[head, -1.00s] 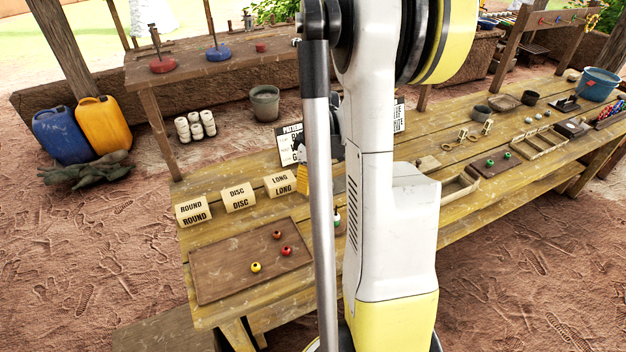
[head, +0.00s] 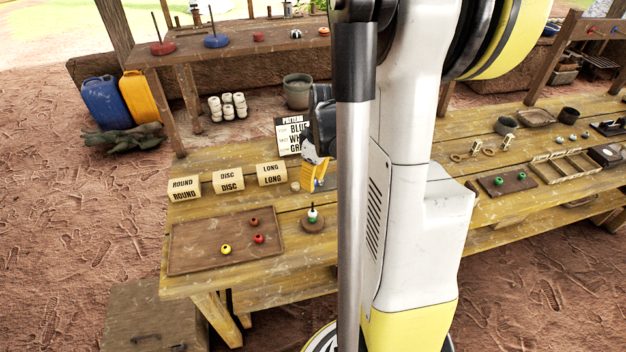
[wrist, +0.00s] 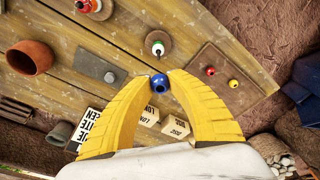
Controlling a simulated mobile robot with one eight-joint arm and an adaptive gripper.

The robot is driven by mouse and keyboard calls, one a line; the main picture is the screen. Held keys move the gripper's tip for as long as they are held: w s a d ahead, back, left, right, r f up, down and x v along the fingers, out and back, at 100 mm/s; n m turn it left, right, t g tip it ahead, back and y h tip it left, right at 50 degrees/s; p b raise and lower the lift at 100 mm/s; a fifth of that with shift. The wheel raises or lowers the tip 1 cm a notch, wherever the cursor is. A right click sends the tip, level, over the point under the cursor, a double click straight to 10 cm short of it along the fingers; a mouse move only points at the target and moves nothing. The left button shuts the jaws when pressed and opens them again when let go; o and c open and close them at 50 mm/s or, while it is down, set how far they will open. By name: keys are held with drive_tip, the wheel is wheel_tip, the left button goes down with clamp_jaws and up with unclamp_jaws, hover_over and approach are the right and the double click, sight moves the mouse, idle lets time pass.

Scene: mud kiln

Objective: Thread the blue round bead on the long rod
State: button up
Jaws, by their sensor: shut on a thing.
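The blue round bead (wrist: 159,83) is pinched between the yellow fingertips of my gripper (wrist: 160,80). In the head view my gripper (head: 314,182) hangs above the table, with a bit of blue at its tips. A rod stand (head: 312,224) has a round wooden base and carries a green bead (head: 312,216) and a white bead (head: 312,209). In the wrist view that white bead (wrist: 157,46) lies just beyond the blue bead, apart from it. How much rod stands above the white bead is too small to tell.
A brown tray (head: 190,250) holds red and yellow beads. Labels ROUND (head: 184,189), DISC (head: 229,182) and LONG (head: 271,174) stand behind it. A pattern card (head: 291,135) is near my gripper. Another stand with a red bead (wrist: 86,6) shows in the wrist view.

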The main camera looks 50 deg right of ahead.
drive_tip(key=shift+f, duration=0.15)
drive_tip(key=shift+f+b, duration=2.45)
drive_tip(key=shift+f, duration=0.25)
drive_tip(key=shift+f, duration=0.1)
drive_tip(key=shift+f+b, duration=0.15)
drive_tip(key=shift+b, duration=0.15)
drive_tip(key=shift+f+b, duration=1.1)
drive_tip(key=shift+f, duration=0.1)
idle(0.5)
drive_tip(key=o, duration=0.9)
drive_tip(key=shift+c, duration=0.2)
